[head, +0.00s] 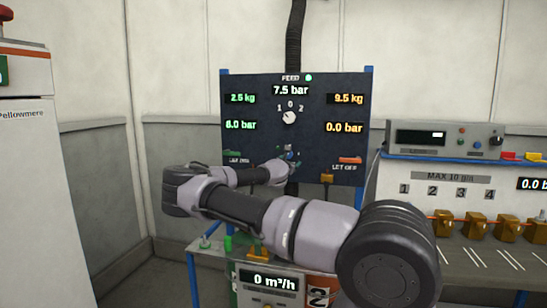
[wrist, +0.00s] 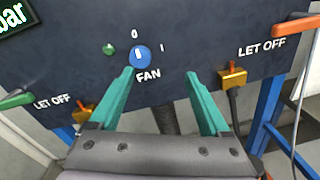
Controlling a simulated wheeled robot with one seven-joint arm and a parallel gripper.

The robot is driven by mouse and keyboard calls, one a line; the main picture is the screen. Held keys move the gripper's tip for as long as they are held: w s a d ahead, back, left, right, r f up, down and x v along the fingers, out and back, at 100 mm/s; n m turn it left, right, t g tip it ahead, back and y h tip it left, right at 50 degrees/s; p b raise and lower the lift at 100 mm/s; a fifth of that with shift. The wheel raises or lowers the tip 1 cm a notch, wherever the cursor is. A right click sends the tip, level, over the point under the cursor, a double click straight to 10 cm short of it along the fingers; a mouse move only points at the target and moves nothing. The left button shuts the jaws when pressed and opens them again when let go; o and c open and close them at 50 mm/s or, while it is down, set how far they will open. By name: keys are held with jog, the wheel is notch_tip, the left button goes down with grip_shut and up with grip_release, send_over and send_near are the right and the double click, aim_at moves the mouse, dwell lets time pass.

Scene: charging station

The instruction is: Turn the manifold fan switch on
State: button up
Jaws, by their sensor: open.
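The fan switch (wrist: 141,57) is a round blue knob with a white pointer line, marked 0 above, 1 to its right and FAN below. Its pointer stands close to upright, toward the 0. A small green lamp (wrist: 109,49) is left of it. My gripper (wrist: 160,75) is open and empty, its two teal fingers pointing at the panel just below the knob. The knob lies nearer the left finger, not gripped; I cannot tell whether that finger touches it. In the head view my gripper (head: 290,154) is at the panel's lower middle, largely hiding the knob.
The dark panel (head: 250,112) carries readouts and a 1-0-2 dial (head: 289,117). Orange (wrist: 290,25) and green (wrist: 16,98) LET OFF levers flank the knob, with brass valves (wrist: 232,76) below. A bench with a grey instrument (head: 447,138) stands right, a white cabinet (head: 28,180) left.

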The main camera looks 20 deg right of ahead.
aim_at(288, 155)
jog(key=shift+n+t+y, duration=0.4)
jog(key=shift+n+t, duration=0.1)
jog(key=shift+n, duration=0.3)
jog(key=w+d, duration=0.1)
jog(key=w, duration=0.2)
jog(key=w+d, duration=0.1)
jog(key=w, duration=0.3)
jog(key=w+d, duration=0.1)
jog(key=w, duration=0.2)
jog(key=shift+w, duration=0.25)
grip_shut()
